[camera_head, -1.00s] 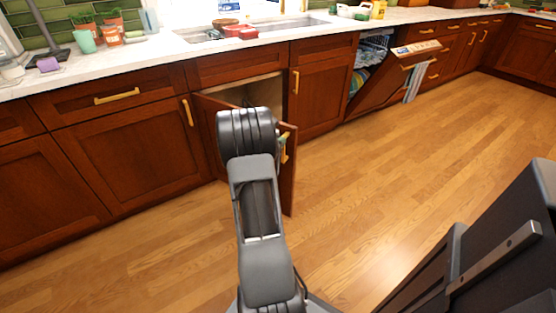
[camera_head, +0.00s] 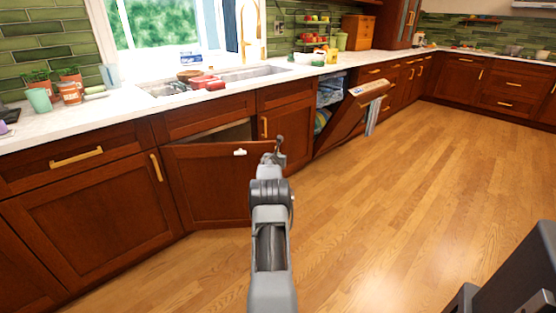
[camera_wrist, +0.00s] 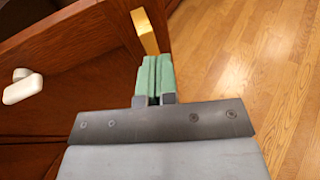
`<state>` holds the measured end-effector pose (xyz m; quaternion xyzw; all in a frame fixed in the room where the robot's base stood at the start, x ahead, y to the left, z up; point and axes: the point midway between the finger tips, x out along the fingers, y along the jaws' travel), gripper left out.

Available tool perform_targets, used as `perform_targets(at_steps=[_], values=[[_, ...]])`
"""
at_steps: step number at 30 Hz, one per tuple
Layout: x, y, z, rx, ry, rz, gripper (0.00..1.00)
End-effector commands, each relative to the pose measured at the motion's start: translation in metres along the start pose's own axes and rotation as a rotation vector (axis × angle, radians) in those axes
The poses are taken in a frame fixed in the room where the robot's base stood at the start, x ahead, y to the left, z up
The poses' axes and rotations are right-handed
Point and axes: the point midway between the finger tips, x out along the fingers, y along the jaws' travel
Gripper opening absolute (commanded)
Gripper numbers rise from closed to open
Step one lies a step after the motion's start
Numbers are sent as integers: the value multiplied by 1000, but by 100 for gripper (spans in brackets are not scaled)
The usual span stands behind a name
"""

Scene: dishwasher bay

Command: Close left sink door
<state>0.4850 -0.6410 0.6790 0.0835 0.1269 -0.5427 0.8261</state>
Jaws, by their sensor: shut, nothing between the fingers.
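The left sink door (camera_head: 212,188) is a dark red-brown panel under the sink, standing ajar with a dark wedge of cabinet interior showing above it. A small white fitting (camera_head: 240,152) sits near its top; it also shows in the wrist view (camera_wrist: 22,87). My gripper (camera_head: 279,143) is at the door's right edge. In the wrist view, its green fingers (camera_wrist: 153,76) are together with nothing between them, close beside the gold handle (camera_wrist: 145,32). I cannot tell whether they touch the handle or the door. The handle is hidden in the head view.
The sink (camera_head: 215,82) is set in the white counter (camera_head: 110,112) above. The dishwasher door (camera_head: 352,108) hangs partly open to the right, with a towel (camera_head: 372,117) on it. The wooden floor (camera_head: 420,200) is clear at the right.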

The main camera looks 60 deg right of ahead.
Motion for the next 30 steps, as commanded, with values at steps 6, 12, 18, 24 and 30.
perform_targets(at_steps=[6,12,18,24,30], values=[[15,-3,6,0,0,1,0],[21,-5,7,0,-1,-1,0],[23,-7,7,1,0,-3,0],[23,-7,7,1,0,-3,0],[22,-6,6,1,0,-3,0]])
